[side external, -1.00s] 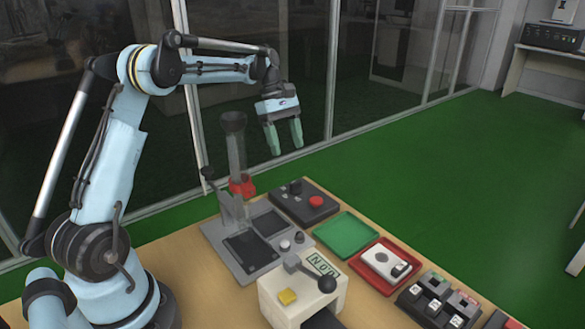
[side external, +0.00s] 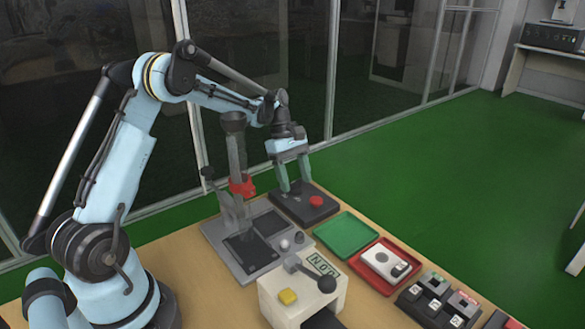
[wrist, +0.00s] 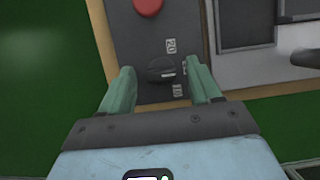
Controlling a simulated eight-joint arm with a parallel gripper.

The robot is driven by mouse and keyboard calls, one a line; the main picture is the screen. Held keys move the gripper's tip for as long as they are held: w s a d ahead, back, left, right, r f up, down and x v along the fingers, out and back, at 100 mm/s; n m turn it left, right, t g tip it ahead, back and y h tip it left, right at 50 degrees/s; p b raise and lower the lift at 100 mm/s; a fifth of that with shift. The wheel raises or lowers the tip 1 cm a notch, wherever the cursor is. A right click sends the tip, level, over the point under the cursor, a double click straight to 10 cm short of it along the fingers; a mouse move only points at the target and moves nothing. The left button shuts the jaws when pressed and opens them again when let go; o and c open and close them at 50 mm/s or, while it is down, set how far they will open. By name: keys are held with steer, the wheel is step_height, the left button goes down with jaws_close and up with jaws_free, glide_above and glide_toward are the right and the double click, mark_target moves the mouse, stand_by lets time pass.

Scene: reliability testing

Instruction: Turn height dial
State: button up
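The dial is a dark round knob with a raised grip bar (wrist: 161,69) on a dark grey control box, with white number labels beside it; one reads 20. The same box (side external: 318,212) shows in the side view at the back of the table. My gripper (side external: 296,185) points down over the dial's end of the box. In the wrist view my gripper (wrist: 160,72) is open, one green finger on each side of the dial, with a visible gap on both sides. The side view mostly hides the dial between the fingers. I cannot tell the exact fingertip height.
A red button (wrist: 148,5) sits on the same box. A grey lever press (side external: 238,185) stands left of the box. A green tray (side external: 347,240) and a red tray (side external: 372,283) lie toward the front right. A cream device with a black-knobbed lever (side external: 290,305) is in front.

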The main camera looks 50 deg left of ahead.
steer(key=c, duration=0.9)
steer(key=shift+c, duration=0.2)
steer(key=shift+m, duration=0.3)
steer(key=shift+w+m+g+y, duration=0.15)
steer(key=shift+m+g, duration=0.35)
steer(key=shift+m, duration=0.75)
steer(key=shift+s+m+g+y, duration=0.15)
steer(key=shift+m+g, duration=0.35)
steer(key=shift+m, duration=0.75)
steer(key=shift+w+a, duration=0.1)
steer(key=shift+w, duration=0.05)
steer(key=o, duration=1)
steer(key=shift+o, duration=0.2)
steer(key=shift+r, duration=0.1)
steer(key=v, duration=1.2)
